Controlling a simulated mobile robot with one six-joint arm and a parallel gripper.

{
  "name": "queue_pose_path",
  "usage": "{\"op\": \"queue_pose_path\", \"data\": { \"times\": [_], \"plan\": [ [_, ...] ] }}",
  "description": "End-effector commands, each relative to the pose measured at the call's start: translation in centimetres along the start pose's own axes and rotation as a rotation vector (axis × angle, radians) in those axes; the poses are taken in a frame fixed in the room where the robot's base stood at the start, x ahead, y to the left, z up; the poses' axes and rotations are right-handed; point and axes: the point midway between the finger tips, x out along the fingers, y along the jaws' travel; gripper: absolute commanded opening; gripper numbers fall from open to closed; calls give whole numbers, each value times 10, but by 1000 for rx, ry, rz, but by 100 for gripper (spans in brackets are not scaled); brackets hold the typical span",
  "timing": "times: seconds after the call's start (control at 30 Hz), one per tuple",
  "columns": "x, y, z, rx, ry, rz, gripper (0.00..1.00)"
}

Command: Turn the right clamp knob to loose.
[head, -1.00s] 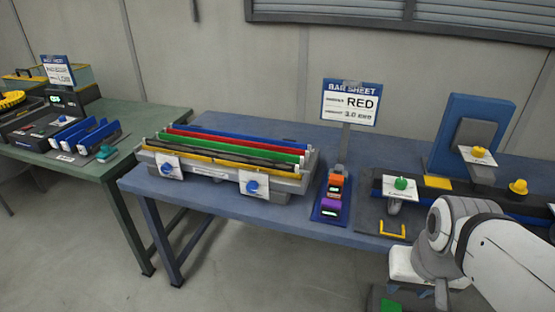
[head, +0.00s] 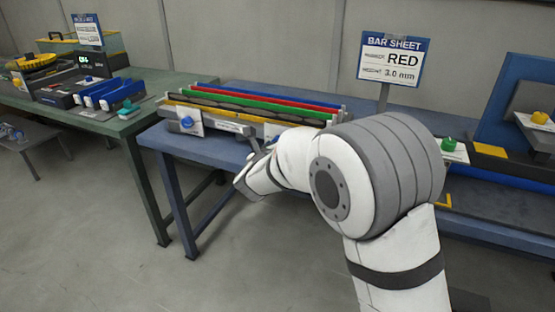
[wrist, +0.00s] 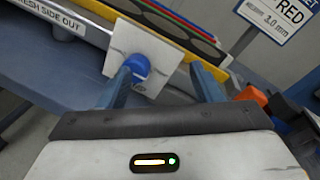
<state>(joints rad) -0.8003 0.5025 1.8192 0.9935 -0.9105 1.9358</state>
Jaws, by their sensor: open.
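The right clamp knob is blue and sits on a white plate at the front of the bar rack (head: 205,125). In the wrist view the right knob (wrist: 138,64) shows beyond my gripper (wrist: 165,78). The gripper is open, with nothing held. The knob is nearer the left finger, whose tip overlaps its lower edge; I cannot tell if they touch. In the head view my arm covers this knob, and the gripper (head: 250,168) is partly seen at the rack's front. The left clamp knob (head: 187,122) is blue on its own white plate.
The rack holds long bars, red, green, blue and others. A bar sheet sign (head: 391,62) reading RED, 3.0 mm stands behind my arm. A green knob (head: 448,144) and a yellow knob (head: 540,117) are farther right. A green table (head: 150,95) stands at left.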

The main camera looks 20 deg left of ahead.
Motion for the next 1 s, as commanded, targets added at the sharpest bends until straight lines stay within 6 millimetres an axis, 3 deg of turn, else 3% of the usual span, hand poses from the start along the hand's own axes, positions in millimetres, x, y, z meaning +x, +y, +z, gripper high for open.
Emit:
{"op": "queue_pose_path", "data": {
  "times": [0.03, 0.1, 0.23, 0.37, 0.73, 1.0],
  "plan": [
    [-2, 26, -13, 80, -6, -39, 59],
    [-7, 42, -18, 183, -17, -97, 59],
    [-13, 58, -26, 295, -33, -163, 59],
    [-7, 60, -26, 329, -39, -185, 59],
    [48, 49, -25, 327, -39, -183, 59],
    [61, 46, -25, 326, -39, -181, 59]
  ]
}}
